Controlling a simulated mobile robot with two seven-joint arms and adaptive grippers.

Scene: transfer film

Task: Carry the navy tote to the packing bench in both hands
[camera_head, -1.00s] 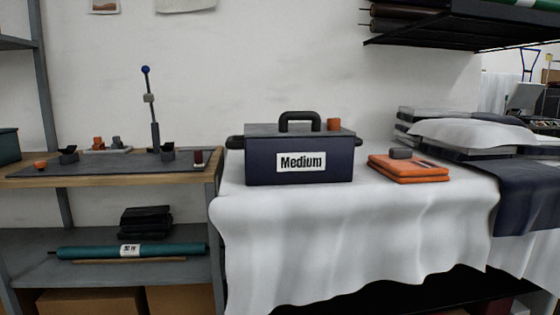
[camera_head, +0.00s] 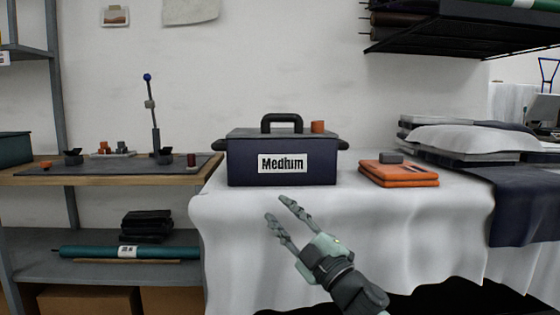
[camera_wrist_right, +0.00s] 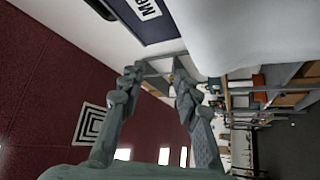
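The navy tote (camera_head: 282,176) stands upright on a white-draped table, with a white "Medium" label, a black top handle (camera_head: 282,122) and a dark grip on each side. Part of the tote and its label also shows at the top of the right wrist view (camera_wrist_right: 150,20). My right gripper (camera_head: 282,212) is in front of and below the tote, apart from it. Its two fingers are spread with nothing between them; they also show in the right wrist view (camera_wrist_right: 158,85). My left gripper is in neither view. I cannot tell which surface is the packing bench.
A small orange object (camera_head: 318,127) shows at the tote's top right. Folded orange cloths (camera_head: 398,175) lie to its right, under a small grey block. Stacked padded packs (camera_head: 465,138) stand farther right. A wooden-edged bench (camera_head: 40,180) with small parts stands left. The cloth (camera_head: 330,220) hangs over the table front.

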